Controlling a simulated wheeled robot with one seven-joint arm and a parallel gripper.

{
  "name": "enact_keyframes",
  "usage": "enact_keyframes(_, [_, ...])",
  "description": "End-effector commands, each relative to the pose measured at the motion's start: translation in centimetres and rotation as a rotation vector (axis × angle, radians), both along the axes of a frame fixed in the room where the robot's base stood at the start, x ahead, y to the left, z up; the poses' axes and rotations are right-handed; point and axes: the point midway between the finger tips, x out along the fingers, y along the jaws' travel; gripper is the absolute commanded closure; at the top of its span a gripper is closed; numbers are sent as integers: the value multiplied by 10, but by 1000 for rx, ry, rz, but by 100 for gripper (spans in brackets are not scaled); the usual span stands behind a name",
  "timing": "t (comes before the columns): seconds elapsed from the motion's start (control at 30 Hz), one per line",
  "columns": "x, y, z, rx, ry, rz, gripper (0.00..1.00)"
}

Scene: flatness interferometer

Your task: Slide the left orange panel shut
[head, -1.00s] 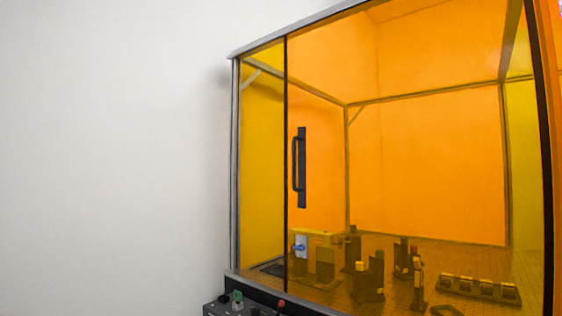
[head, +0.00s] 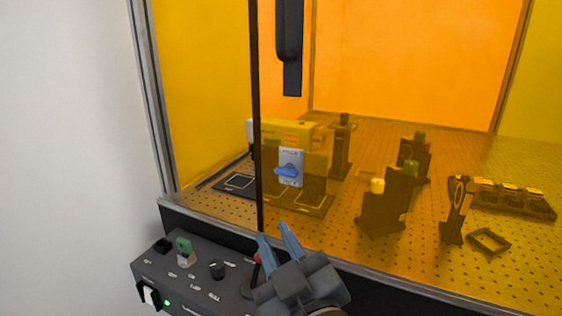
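The left orange panel (head: 257,100) is a see-through sheet with a dark vertical edge. A gap stands open between that edge and the grey frame post (head: 150,100) on the left. The panel's black handle (head: 289,45) is near the top of the head view, just right of the edge, with its upper end cut off. My gripper (head: 274,231) is at the bottom middle, in front of the enclosure and well below the handle. Its two blue-grey fingers are apart, with nothing seen between them.
A black control box (head: 205,275) with knobs and a green light stands below the enclosure at left, close beside my gripper. A white wall (head: 65,150) is at left.

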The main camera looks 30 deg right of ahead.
Motion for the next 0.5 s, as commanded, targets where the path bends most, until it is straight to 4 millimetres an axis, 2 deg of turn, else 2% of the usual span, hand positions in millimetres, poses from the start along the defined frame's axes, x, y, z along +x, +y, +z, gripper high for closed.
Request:
enact_keyframes(0.03, [13, 4, 26, 1, -42, -26, 75])
enact_keyframes(0.2, [42, 9, 103, 25, -159, -146, 75])
enact_keyframes(0.37, [51, 10, 180, 89, -271, -269, 75])
enact_keyframes(0.5, [46, 8, 238, 167, -355, -369, 75])
